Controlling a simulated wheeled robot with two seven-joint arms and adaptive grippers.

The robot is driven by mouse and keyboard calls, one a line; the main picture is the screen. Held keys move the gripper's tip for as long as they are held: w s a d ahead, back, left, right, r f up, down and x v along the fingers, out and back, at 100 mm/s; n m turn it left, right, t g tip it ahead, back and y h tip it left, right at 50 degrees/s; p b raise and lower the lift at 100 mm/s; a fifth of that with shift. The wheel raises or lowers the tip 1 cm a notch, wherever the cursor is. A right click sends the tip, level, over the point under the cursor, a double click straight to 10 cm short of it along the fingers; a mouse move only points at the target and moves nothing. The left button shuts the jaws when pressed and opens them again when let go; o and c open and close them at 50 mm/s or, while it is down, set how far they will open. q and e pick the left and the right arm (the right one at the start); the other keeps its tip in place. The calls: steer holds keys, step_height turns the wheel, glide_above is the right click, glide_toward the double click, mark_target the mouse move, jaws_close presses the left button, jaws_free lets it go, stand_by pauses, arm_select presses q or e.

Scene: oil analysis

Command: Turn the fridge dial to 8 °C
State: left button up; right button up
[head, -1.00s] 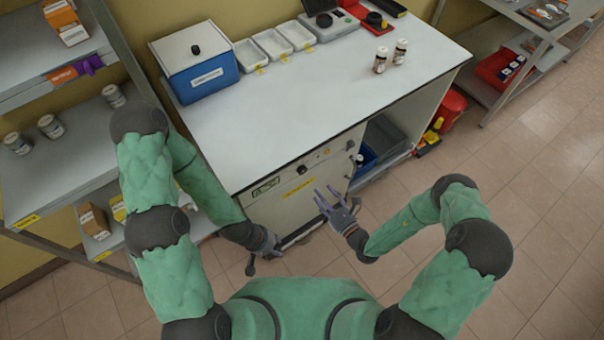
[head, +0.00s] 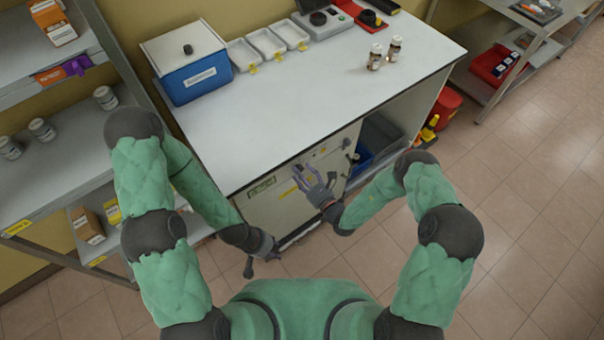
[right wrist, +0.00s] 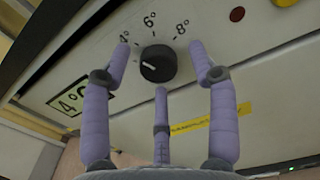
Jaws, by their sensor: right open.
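The fridge dial (right wrist: 158,64) is a round black knob with a white pointer mark in the right wrist view. Labels 4°, 6° and 8° are printed in an arc above it; the mark lies on the knob's left side, away from 8°. The fridge (head: 270,212) has a pale front under the counter. My right gripper (right wrist: 160,55) is open, with two purple fingers either side of the dial and a third below; contact is not visible. In the head view my right gripper (head: 303,178) largely covers the dial. My left gripper (head: 264,252) hangs low by the fridge's lower front, its fingers unclear.
A 4° display (right wrist: 70,97) and a yellow label strip (right wrist: 210,122) are on the panel. A red round light (right wrist: 237,14) sits right of the dial. The counter (head: 300,100) overhangs above, holding a blue box (head: 188,70) and two vials. A shelf rack stands left.

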steer(key=c, duration=1.1)
steer(key=shift+c, duration=0.2)
steer(key=shift+m, duration=0.6)
steer(key=m+p, duration=0.1)
steer(key=m, duration=0.2)
steer(key=shift+s+p, duration=0.1)
steer(key=shift+p, duration=0.25)
steer(key=m+p, duration=0.1)
steer(key=m, duration=0.3)
steer(key=shift+m, duration=0.3)
steer(key=m+p, duration=0.1)
steer(key=m, duration=0.3)
steer(key=m+p, duration=0.1)
steer(key=m, duration=0.4)
steer(key=shift+s+a+f, duration=0.1)
steer(key=shift+s+a, duration=0.05)
